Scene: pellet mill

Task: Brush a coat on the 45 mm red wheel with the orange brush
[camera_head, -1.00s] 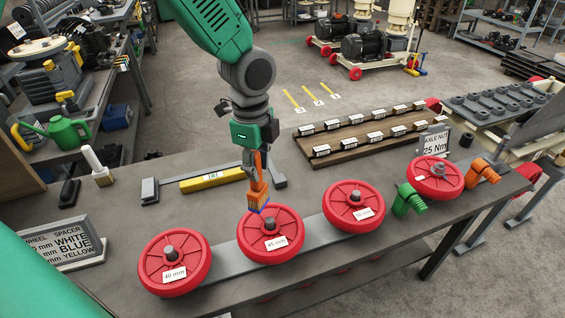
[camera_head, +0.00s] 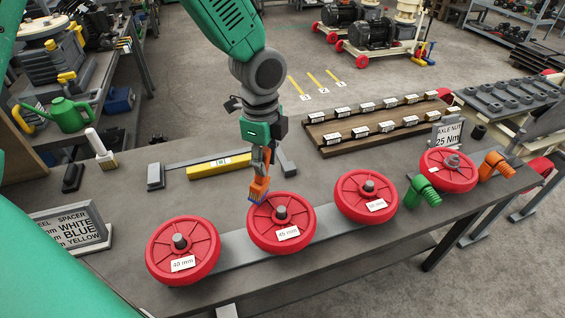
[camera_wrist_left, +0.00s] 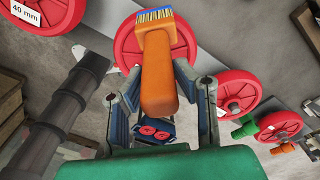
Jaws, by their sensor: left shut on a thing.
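The red 45 mm wheel (camera_head: 264,231) lies flat in the row on the bench, with a grey hub and a white label. My left gripper (camera_head: 265,167) is shut on the orange brush (camera_head: 260,185) and points down over the wheel's upper-left rim. The bristles (camera_head: 256,198) are at that rim; I cannot tell whether they touch it. In the left wrist view the brush (camera_wrist_left: 158,80) sits between the fingers, its blue-tipped bristles (camera_wrist_left: 153,15) in front of the red wheel (camera_wrist_left: 127,42). My right gripper is not in view.
The 40 mm wheel (camera_head: 160,262) lies to the left, and another red wheel (camera_head: 352,202) to the right. A fourth wheel (camera_head: 437,177) lies between green (camera_head: 422,190) and orange (camera_head: 492,168) fittings. A yellow level (camera_head: 215,167) lies behind.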

